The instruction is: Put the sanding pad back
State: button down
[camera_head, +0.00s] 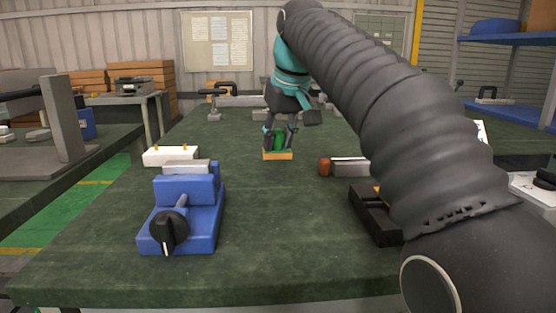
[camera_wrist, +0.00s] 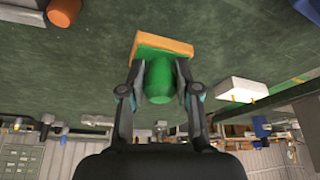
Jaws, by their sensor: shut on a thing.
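The sanding pad is an orange block (camera_head: 278,156) with a green handle (camera_head: 279,141), at the middle of the green table in the head view. In the wrist view the orange pad (camera_wrist: 163,47) and its green handle (camera_wrist: 160,80) show between the fingers. My gripper (camera_head: 279,138) is shut on the green handle, one finger on each side. The pad is at or just above the table top; I cannot tell whether it touches. Part of the handle is hidden by the fingers.
A blue vise (camera_head: 185,212) stands at the front left, with a white block (camera_head: 171,155) behind it. A wooden-handled tool (camera_head: 343,167) lies right of the pad. A dark tray (camera_head: 374,214) is at the front right, partly behind my arm. The table's middle front is clear.

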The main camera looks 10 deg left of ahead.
aim_at(280, 148)
jog(key=shift+f+b, duration=0.9)
jog(key=shift+f, duration=1.15)
jog(key=shift+f, duration=0.15)
jog(key=c, duration=0.8)
grip_release()
jog(key=p+v, duration=0.4)
jog(key=v, duration=0.8)
jog(key=shift+a, duration=0.15)
